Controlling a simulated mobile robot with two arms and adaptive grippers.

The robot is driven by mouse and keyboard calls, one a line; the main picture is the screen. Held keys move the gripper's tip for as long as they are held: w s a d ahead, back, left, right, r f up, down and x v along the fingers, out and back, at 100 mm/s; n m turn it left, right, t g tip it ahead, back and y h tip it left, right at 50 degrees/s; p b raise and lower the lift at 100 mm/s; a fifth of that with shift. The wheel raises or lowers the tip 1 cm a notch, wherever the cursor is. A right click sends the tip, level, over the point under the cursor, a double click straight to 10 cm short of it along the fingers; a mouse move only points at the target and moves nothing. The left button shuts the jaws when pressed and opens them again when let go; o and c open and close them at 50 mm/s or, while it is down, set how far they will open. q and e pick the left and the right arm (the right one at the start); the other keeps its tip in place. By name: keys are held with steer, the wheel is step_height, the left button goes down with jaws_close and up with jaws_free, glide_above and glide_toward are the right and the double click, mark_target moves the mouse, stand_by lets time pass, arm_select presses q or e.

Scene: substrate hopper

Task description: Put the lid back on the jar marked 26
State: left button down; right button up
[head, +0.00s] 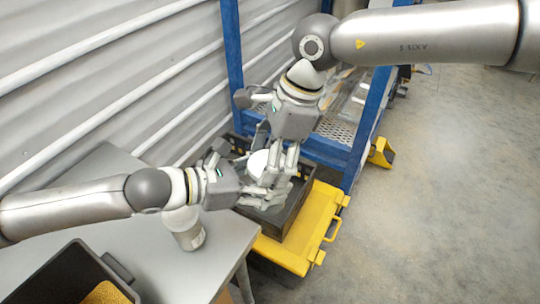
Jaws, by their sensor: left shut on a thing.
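A pale jar (187,232) stands upright on the grey table, partly behind my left arm; no number can be read on it. My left gripper (262,192) reaches out past the table's corner, over the dark tray on the yellow case. It is shut on a small white round thing (258,164) that looks like a lid, though the fingers overlap and the grip is partly hidden. My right gripper (279,172) comes down from above, close beside the white thing and the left fingers. Its fingers overlap the left ones, so its opening cannot be made out.
A dark bin (62,278) with yellow grainy contents is at the lower left. The yellow case (312,222) stands beyond the grey table (150,265). A blue frame (361,135) with a perforated shelf stands behind. A corrugated wall is at left; the floor at right is clear.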

steer(key=o, duration=1.1)
